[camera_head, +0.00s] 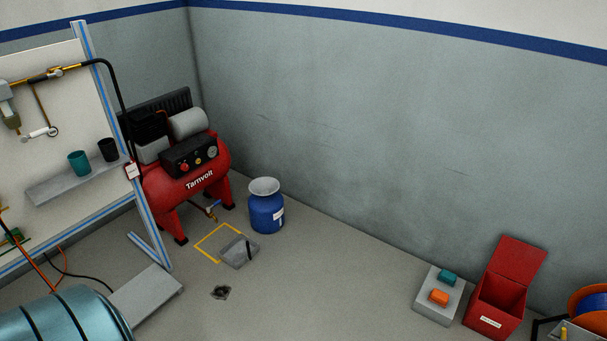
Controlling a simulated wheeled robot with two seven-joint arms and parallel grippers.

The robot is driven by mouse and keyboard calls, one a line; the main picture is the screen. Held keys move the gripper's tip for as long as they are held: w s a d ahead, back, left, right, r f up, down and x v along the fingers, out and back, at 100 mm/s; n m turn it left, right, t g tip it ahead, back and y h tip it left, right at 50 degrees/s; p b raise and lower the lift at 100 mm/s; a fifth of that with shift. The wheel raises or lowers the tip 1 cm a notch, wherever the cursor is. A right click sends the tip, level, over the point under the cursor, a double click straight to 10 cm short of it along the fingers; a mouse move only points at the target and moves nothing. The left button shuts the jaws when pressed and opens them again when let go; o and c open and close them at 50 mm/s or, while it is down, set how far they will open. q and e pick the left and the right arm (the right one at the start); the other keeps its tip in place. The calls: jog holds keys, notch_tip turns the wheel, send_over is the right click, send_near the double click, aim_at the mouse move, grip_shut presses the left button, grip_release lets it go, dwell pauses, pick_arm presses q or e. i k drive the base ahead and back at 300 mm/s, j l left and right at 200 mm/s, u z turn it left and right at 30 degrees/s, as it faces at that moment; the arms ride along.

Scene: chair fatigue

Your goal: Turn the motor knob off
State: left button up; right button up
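A red air compressor (186,180) marked "Tarnvolt" stands in the back left corner. A dark control panel (190,154) is on its front. The panel carries a red knob (184,167) at its left, a gauge at its right and small details between them. The knob is too small to tell its setting. A grey motor housing (189,123) sits on top of the tank. Neither of my grippers shows in the head view.
A blue container (266,208) and a grey tray (239,252) stand right of the compressor. A panel frame (107,110) with a shelf stands left. An open red box (498,292) and a grey block (438,297) are at the lower right.

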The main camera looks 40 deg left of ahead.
aim_at(184, 167)
jog(key=u, duration=1.85)
